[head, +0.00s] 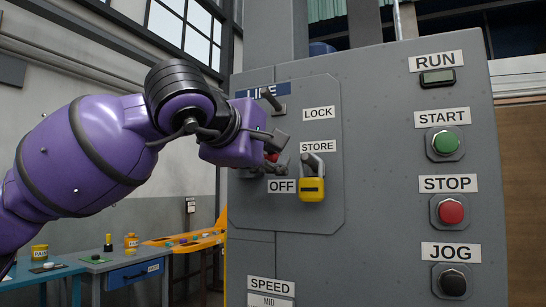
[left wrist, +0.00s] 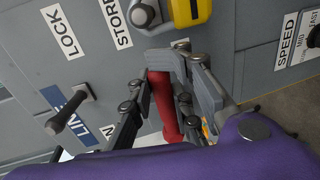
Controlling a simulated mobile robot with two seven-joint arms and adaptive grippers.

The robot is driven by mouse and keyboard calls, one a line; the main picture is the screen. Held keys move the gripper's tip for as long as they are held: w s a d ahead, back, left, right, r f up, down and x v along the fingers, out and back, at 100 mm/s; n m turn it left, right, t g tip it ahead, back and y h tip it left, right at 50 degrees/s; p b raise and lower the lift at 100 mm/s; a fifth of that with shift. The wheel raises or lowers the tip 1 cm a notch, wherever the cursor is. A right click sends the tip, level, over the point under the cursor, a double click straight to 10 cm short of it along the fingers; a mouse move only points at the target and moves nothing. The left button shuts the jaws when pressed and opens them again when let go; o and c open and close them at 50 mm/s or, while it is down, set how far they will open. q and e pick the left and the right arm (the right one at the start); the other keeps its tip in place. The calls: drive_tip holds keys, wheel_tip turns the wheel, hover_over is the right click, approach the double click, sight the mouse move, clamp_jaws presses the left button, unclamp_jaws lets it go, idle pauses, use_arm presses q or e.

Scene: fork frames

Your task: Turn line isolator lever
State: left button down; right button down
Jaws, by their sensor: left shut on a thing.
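The red line isolator lever (left wrist: 166,108) shows between the fingers of my left gripper (left wrist: 166,62) in the left wrist view. The gripper is shut on it. The OFF label (head: 282,187) is just below. The LINE label (head: 253,91) is above, partly covered. The lever's pivot and most of its length are hidden in the head view. My right gripper is not in view.
A yellow padlock (head: 312,188) hangs under the STORE label (head: 318,146), close to the right of my gripper. A dark peg (head: 272,99) sticks out above it. START (head: 446,143), STOP (head: 451,211) and JOG (head: 453,282) buttons are at the right. A workbench (head: 120,265) stands behind, left.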

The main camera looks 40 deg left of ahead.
use_arm(q)
drive_tip(key=shift+w+a, duration=0.1)
drive_tip(key=shift+a, duration=0.35)
drive_tip(key=c, duration=1.9)
unclamp_jaws()
drive_tip(key=shift+w, duration=0.1)
drive_tip(key=shift+o, duration=1.3)
drive_tip(key=shift+w+f, duration=0.1)
drive_tip(key=shift+w, duration=0.2)
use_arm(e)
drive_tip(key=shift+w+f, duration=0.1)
use_arm(q)
drive_tip(key=shift+s, duration=0.1)
drive_tip(key=shift+s+d, duration=0.1)
drive_tip(key=shift+s, duration=0.15)
drive_tip(key=v, duration=1.1)
drive_tip(key=shift+s+d, duration=0.2)
drive_tip(key=shift+d, duration=0.1)
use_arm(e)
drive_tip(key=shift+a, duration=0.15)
